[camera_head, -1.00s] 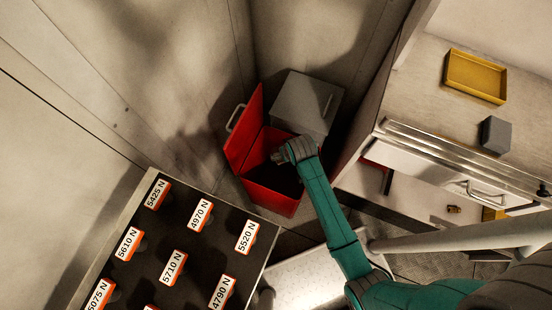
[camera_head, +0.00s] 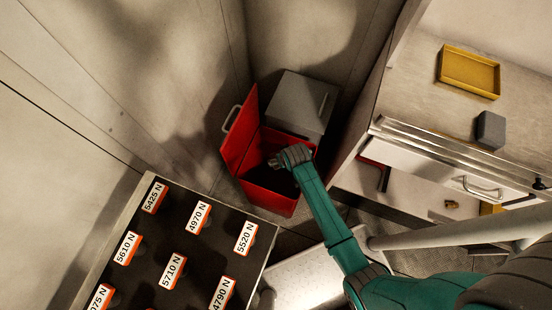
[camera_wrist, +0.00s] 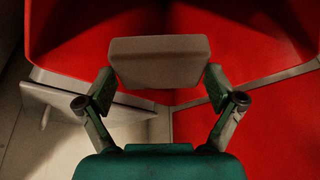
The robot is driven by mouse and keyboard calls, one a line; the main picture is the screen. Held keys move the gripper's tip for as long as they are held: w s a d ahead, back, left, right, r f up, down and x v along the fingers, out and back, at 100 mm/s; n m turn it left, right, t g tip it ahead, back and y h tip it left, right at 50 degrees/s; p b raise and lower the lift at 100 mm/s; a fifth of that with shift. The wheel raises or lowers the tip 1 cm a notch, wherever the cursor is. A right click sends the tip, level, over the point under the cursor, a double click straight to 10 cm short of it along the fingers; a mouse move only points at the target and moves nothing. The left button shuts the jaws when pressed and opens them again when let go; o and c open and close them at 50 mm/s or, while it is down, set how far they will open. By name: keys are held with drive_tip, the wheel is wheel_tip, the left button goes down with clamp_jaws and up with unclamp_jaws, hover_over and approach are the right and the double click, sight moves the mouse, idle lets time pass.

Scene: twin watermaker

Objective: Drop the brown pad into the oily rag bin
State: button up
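The red oily rag bin (camera_head: 268,200) stands on the floor in the corner with its lid (camera_head: 239,132) up. My gripper (camera_head: 274,162) is over the bin's dark opening. In the wrist view the grey-brown pad (camera_wrist: 160,62) sits between my two fingertips, which meet its left and right edges, so the gripper looks shut on it. Red bin walls (camera_wrist: 70,45) show behind and around the pad. The pad is too small to make out in the head view.
A grey box (camera_head: 303,100) stands right behind the bin. A rack of labelled items (camera_head: 205,245) is at the lower left. A counter at the right holds a yellow tray (camera_head: 469,73) and a dark grey block (camera_head: 490,130). Walls close in behind the bin.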

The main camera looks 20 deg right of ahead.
drive_tip(key=shift+o, duration=0.5)
drive_tip(key=shift+r, duration=0.1)
drive_tip(key=v, duration=1.1)
drive_tip(key=shift+s+r, duration=0.25)
drive_tip(key=shift+r, duration=0.1)
